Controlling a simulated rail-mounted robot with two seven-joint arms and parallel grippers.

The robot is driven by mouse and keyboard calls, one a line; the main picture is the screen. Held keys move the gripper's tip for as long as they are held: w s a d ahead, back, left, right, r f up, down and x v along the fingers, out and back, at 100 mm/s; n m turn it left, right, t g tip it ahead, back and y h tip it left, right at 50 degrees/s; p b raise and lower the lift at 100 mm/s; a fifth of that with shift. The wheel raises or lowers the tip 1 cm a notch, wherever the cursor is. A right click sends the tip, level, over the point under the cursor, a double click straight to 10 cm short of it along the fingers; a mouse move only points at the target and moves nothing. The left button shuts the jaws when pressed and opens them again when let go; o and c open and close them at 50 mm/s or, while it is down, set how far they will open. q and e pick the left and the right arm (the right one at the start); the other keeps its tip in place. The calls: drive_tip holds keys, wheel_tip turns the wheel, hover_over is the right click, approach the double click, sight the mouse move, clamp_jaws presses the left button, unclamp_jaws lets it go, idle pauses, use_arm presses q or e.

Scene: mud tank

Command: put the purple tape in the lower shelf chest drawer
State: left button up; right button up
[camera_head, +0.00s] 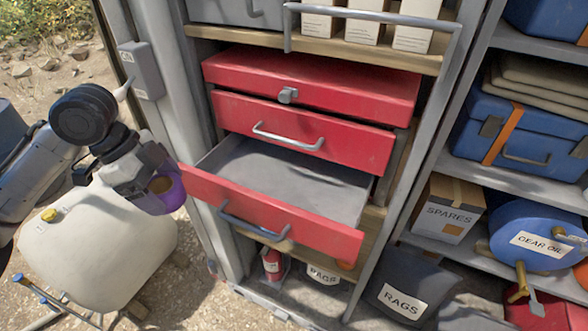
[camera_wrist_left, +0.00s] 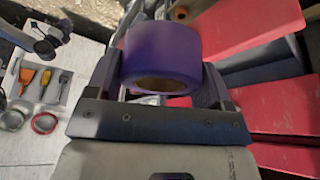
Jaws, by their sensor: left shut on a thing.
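My left gripper (camera_head: 160,190) is shut on the purple tape (camera_head: 171,193), a thick roll with a tan core. The tape also shows between the fingers in the left wrist view (camera_wrist_left: 162,52). It is held in the air at the left end of the open drawer's front, and I cannot tell whether they touch. The red chest (camera_head: 310,88) stands on a shelf. Its bottom drawer (camera_head: 290,185) is pulled out and its grey inside looks empty.
A grey post (camera_head: 190,120) stands left of the chest, with a grey box (camera_head: 141,70) on it. A white tank (camera_head: 95,245) is below my left arm. A grey rail (camera_head: 375,15) crosses above the chest. Right shelves hold a blue case (camera_head: 520,135) and a gear oil drum (camera_head: 530,238).

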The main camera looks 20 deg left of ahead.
use_arm(q)
drive_tip(key=shift+a+r, duration=0.1)
drive_tip(key=shift+r, duration=0.55)
drive_tip(key=w+p, duration=0.7)
drive_tip(key=w, duration=1.2)
drive_tip(key=p, duration=0.2)
hover_over(241, 173)
drive_tip(key=a, duration=0.1)
wheel_tip(241, 173, down, 5)
drive_tip(key=shift+s+a+f, duration=0.15)
drive_tip(key=shift+s+f, duration=0.25)
drive_tip(key=shift+f, duration=0.3)
wheel_tip(241, 173, down, 4)
drive_tip(key=shift+f+p, duration=0.1)
drive_tip(key=shift+p, duration=0.95)
drive_tip(key=shift+w+f, duration=0.15)
drive_tip(key=shift+f, duration=0.2)
drive_tip(key=shift+f, duration=0.1)
